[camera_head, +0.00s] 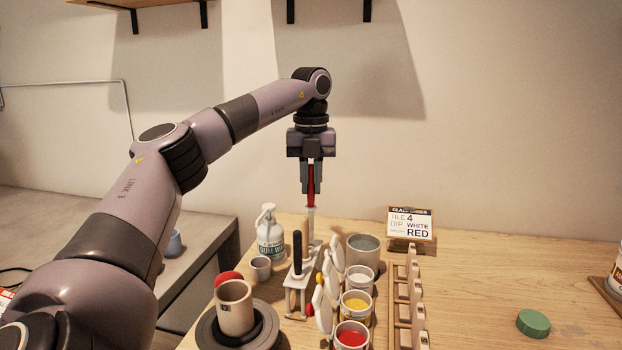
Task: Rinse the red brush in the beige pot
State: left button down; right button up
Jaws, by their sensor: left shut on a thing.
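My left gripper (311,188) points down, shut on the red brush (311,198). The brush hangs upright, its red handle between the fingers and its pale lower end above the tool stand (300,275). A wide grey-beige pot (362,252) with greyish liquid stands to the right of and below the brush, apart from it. A tall beige pot (233,312) sits on a dark round wheel (208,332) at the front left; its inside looks dark. I cannot tell whether the brush's tip is clear of the stand. My right gripper is out of view.
Cups of white (360,275), yellow (356,303) and red (351,337) glaze stand in a row beside upright tiles and a wooden rack (401,310). A white pump bottle (270,238) and a sign (410,224) stand behind. The right table is mostly clear around a green sponge (533,323).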

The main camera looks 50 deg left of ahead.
aim_at(311, 206)
pick_arm(q)
jog(key=shift+f+b, duration=0.65)
jog(key=shift+f, duration=0.95)
jog(key=shift+f+b, duration=1.05)
jog(key=shift+f, duration=2)
dwell(0.3)
jog(key=c, duration=1)
grip_release()
jog(key=shift+r+p, duration=0.45)
jog(key=shift+r, duration=3.15)
